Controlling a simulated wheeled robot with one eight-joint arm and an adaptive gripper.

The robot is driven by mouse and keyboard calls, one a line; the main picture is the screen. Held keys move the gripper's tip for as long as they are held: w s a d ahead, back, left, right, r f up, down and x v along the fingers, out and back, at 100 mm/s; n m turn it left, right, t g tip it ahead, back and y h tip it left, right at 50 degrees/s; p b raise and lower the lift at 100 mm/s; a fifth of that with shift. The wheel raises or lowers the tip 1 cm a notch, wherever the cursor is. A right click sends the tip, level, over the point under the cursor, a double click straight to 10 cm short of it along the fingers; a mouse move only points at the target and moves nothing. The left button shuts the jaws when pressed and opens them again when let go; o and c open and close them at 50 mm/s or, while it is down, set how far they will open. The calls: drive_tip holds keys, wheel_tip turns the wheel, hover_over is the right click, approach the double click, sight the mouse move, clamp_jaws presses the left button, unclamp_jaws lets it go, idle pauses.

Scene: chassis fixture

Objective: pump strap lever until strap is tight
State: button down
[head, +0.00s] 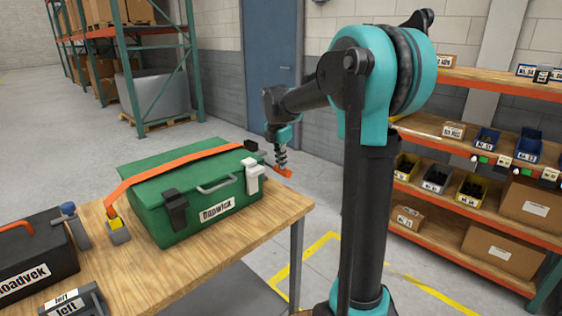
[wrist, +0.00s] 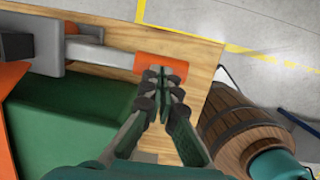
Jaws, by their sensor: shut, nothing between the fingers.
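A green case (head: 195,190) stands on the wooden table (head: 290,208). An orange strap (head: 180,168) runs across its top, with a dark ratchet (head: 250,145) at the right end. In the wrist view the ratchet body (wrist: 42,30) is at upper left, and a grey lever (wrist: 88,52) extends right from it. The lever ends in an orange grip (wrist: 165,66). My gripper (wrist: 162,76) is shut and empty, its fingertips at the grip's lower edge and overlapping it in view. I cannot tell whether they touch. In the head view my gripper (head: 282,166) is just above the orange grip.
The strap's other end reaches a yellow-and-grey fitting (head: 116,228) on the table. A black toolbox (head: 35,262) stands at left. A brown barrel-shaped thing (wrist: 240,130) is beside the table edge in the wrist view. Shelves with bins (head: 490,140) stand at right.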

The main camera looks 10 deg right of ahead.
sight(283, 171)
drive_tip(key=shift+s+d+f+t+y, duration=0.2)
drive_tip(key=shift+f+t+y, duration=0.25)
drive_tip(key=shift+f, duration=0.3)
wheel_tip(283, 171, down, 2)
drive_tip(key=shift+s+f+t+y, duration=0.1)
drive_tip(key=shift+f+t+y, duration=0.1)
drive_tip(key=shift+t+y, duration=0.45)
drive_tip(key=shift+w+a+f+m+t+y, duration=0.15)
drive_tip(key=shift+f+t+y, duration=0.1)
drive_tip(key=shift+f+t, duration=0.4)
drive_tip(key=shift+w+d+f+m+t+y, duration=0.15)
drive_tip(key=shift+f+t+y, duration=0.1)
drive_tip(key=shift+f+t, duration=0.4)
drive_tip(key=shift+s+a, duration=0.1)
